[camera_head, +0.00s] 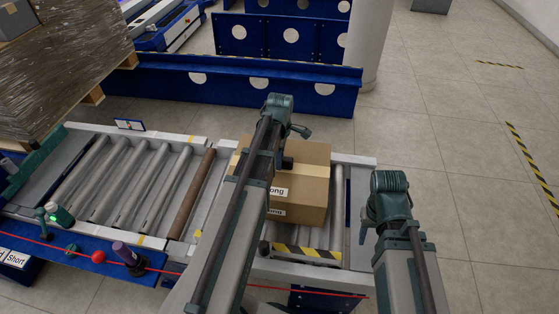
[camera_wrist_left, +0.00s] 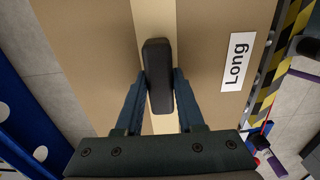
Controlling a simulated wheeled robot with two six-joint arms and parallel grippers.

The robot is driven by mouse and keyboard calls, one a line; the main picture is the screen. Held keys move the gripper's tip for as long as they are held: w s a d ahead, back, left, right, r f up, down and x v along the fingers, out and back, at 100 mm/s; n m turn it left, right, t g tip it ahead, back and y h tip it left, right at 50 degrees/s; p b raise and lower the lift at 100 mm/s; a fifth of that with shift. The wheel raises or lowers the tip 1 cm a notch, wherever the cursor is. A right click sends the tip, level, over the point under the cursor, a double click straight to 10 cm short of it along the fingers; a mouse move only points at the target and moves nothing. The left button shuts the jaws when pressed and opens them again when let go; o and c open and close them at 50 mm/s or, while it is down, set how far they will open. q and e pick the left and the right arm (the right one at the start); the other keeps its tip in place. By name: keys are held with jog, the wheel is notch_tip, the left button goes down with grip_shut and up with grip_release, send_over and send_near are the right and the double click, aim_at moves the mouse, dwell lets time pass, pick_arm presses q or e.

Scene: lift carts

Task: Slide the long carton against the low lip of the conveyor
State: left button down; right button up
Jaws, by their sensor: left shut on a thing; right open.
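The long carton (camera_head: 307,182) is a brown box with a tan tape strip and a "Long" label, lying on the right end of the roller conveyor (camera_head: 150,170). It fills much of the left wrist view (camera_wrist_left: 90,60). My left gripper (camera_head: 285,162) is above its top; in the left wrist view its fingers (camera_wrist_left: 158,85) are shut on a dark block-shaped handle (camera_wrist_left: 157,60) over the tape. The low lip (camera_head: 305,252) with yellow-black stripes is at the near edge, with rollers showing between it and the carton. My right gripper (camera_head: 366,228) is right of the conveyor, partly hidden, open and empty.
A brown roller (camera_head: 198,190) crosses the conveyor left of the carton. A red cord (camera_head: 150,270) and small posts run along the near left side. Blue steel beams (camera_head: 235,82) and a wrapped pallet load (camera_head: 70,60) stand behind.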

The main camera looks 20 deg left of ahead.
pick_arm(q)
jog(key=shift+w+a, duration=0.2)
jog(key=shift+w, duration=0.45)
jog(key=shift+w+a, duration=0.15)
jog(key=shift+w, duration=0.45)
jog(key=shift+s, duration=0.1)
jog(key=shift+c, duration=2.2)
grip_release()
jog(key=shift+r, duration=0.1)
notch_tip(320, 180, up, 14)
jog(key=p, duration=1.3)
jog(key=shift+f+p, duration=0.2)
jog(key=shift+p, duration=0.2)
